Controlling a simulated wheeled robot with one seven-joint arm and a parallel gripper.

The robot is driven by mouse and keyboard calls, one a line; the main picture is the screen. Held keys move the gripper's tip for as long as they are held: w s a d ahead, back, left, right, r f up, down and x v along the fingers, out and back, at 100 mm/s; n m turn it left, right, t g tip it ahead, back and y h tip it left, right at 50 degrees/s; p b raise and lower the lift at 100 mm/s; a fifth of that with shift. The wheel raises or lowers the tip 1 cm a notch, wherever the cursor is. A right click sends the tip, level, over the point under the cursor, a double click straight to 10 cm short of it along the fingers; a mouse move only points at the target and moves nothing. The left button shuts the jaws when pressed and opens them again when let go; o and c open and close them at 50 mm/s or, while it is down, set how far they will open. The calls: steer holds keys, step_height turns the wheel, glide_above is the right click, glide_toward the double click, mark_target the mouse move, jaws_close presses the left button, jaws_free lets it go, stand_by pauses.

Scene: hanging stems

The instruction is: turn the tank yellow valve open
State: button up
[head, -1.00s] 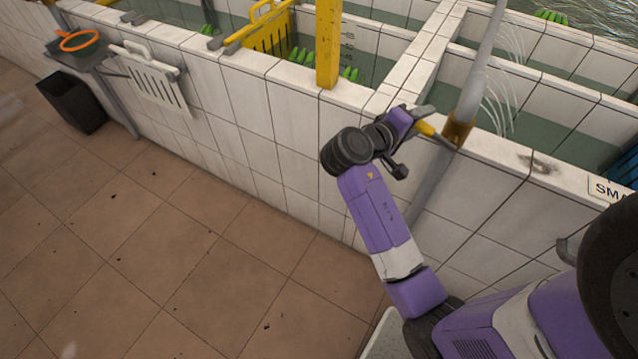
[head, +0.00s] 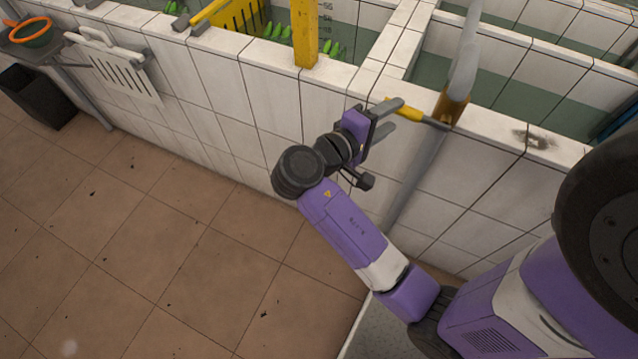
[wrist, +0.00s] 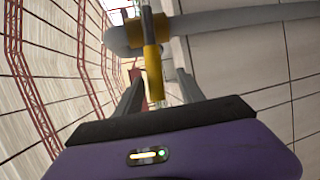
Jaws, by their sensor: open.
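The yellow valve handle (head: 403,109) sticks out to the left from a brass-coloured valve body (head: 450,108) on a grey pipe at the tank wall. In the wrist view the yellow handle (wrist: 154,75) hangs in front of my gripper, between the two fingers in the picture. My gripper (head: 392,119) is open, with its two grey fingers beside the handle on the near side of the wall. In the wrist view the fingers (wrist: 158,85) are spread apart and hold nothing. Whether either finger touches the handle cannot be told.
The grey pipe (head: 418,172) runs down the tiled tank wall (head: 265,118). A yellow post (head: 305,35) stands on the wall to the left. A white slatted rack (head: 112,65) and a black bin (head: 38,95) are further left. The tiled floor (head: 150,240) is clear.

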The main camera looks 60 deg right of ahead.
steer(key=w+a+f+n+t, duration=0.2)
steer(key=w+f+n+t, duration=0.1)
steer(key=w+t, duration=0.45)
steer(key=a+f+n+t+y, duration=0.3)
steer(key=a+f+t+y, duration=0.3)
steer(key=a+f, duration=0.3)
steer(key=shift+a+y, duration=0.4)
steer(key=shift+a, duration=1.6)
steer(key=shift+w, duration=0.1)
